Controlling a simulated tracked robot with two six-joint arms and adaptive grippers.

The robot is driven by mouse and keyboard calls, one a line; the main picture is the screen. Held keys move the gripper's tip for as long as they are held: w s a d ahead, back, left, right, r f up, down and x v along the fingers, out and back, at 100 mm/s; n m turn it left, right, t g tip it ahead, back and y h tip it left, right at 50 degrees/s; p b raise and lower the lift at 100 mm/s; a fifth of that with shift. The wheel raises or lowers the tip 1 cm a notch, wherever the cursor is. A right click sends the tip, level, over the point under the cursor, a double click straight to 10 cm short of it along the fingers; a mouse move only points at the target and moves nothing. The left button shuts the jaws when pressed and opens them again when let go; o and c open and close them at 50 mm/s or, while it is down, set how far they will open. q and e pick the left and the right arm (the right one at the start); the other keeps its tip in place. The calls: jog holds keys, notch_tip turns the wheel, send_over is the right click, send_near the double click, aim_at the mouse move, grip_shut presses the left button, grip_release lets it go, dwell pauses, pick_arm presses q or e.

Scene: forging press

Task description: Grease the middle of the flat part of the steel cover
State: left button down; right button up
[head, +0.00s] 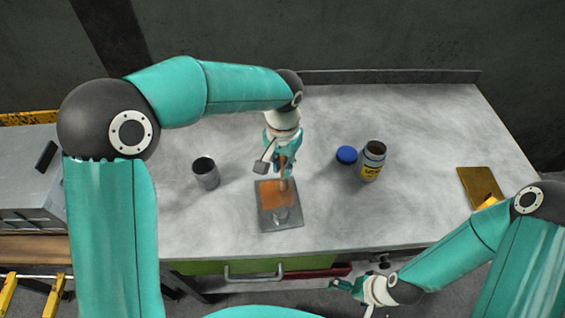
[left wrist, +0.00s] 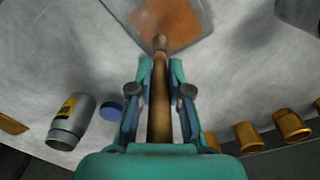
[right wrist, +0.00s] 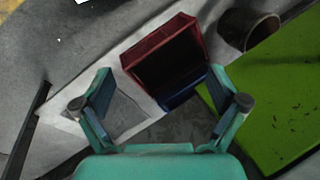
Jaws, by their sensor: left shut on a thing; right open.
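The steel cover (head: 294,218) is a dark grey plate lying on the workbench, with an orange-brown patch over its far part and a grey raised shape near its front. It also shows at the top of the left wrist view (left wrist: 192,36). My left gripper (head: 283,164) is above the cover's far edge, shut on a brush with a wooden handle (left wrist: 159,105). The brush tip points down at the orange-brown patch; I cannot tell whether it touches. An open jar (head: 370,165) with a yellow label stands right of the cover. My right gripper (head: 362,290) is open and empty before the bench.
A blue lid (head: 347,155) lies beside the jar. A grey cup (head: 205,173) stands left of the cover. A brass plate (head: 478,184) lies at the right. Several brass cylinders (left wrist: 247,136) show in the left wrist view. A red drawer (right wrist: 150,50) is below my right gripper.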

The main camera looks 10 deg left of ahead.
pick_arm(q)
jog(key=shift+w+a+p, duration=0.3)
jog(key=shift+w+p, duration=0.15)
jog(key=shift+w, duration=0.3)
jog(key=shift+s, duration=0.1)
jog(key=shift+s+d+f+b, duration=0.15)
jog(key=shift+s+d+b, duration=0.1)
jog(key=shift+s+b, duration=0.3)
jog(key=shift+s+d, duration=0.1)
jog(key=shift+s, duration=0.1)
jog(key=shift+w, duration=0.1)
